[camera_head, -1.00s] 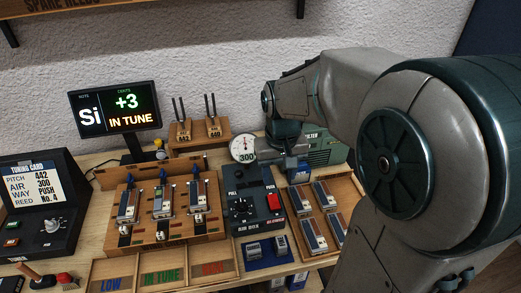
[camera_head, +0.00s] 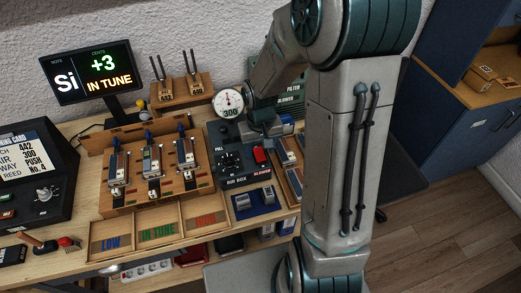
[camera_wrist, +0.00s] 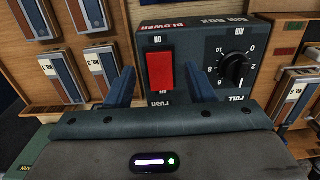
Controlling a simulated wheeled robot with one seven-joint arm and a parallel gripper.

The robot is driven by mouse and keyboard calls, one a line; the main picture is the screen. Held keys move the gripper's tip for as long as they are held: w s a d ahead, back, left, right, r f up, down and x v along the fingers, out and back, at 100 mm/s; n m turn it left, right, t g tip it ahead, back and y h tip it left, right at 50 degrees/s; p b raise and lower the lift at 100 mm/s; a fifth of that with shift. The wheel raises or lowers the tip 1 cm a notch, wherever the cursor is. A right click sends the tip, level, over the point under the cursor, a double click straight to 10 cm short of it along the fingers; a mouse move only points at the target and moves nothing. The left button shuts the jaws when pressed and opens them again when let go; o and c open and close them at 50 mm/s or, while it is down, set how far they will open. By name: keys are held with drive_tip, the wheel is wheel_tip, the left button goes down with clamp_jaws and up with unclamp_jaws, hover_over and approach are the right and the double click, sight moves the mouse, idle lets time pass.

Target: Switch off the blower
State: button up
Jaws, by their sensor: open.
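The blower switch is a red rocker (camera_head: 261,155) on the dark air box (camera_head: 229,181). In the wrist view the red switch (camera_wrist: 160,71) appears upside down under the word BLOWER, with ON and PUSH printed beside it. My gripper (camera_head: 264,124) is just behind and above the switch end of the box in the head view. In the wrist view my gripper (camera_wrist: 163,82) is open and empty, its two blue fingers on either side of the switch in the picture. Whether they touch the box cannot be told.
A black dial (camera_wrist: 236,69) sits beside the switch on the box. A round gauge (camera_head: 229,103) reading 300 stands behind it. Reed blocks (camera_wrist: 98,65) lie in a wooden tray on the other side. A display (camera_head: 93,72) shows Si +3 IN TUNE.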

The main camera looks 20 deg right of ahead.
drive_tip(key=shift+f, duration=0.7)
drive_tip(key=c, duration=1)
drive_tip(key=shift+w+r+g+p, duration=0.15)
drive_tip(key=shift+r+g+p, duration=0.05)
drive_tip(key=shift+g+p, duration=0.45)
drive_tip(key=shift+o, duration=0.2)
drive_tip(key=shift+w+f+g+p, duration=0.1)
drive_tip(key=shift+w+g+p, duration=0.15)
drive_tip(key=shift+g+p, duration=0.45)
drive_tip(key=o, duration=1)
drive_tip(key=shift+c, duration=0.2)
drive_tip(key=b+v, duration=0.2)
drive_tip(key=v, duration=1.1)
drive_tip(key=shift+w+r, duration=0.25)
drive_tip(key=shift+r, duration=0.15)
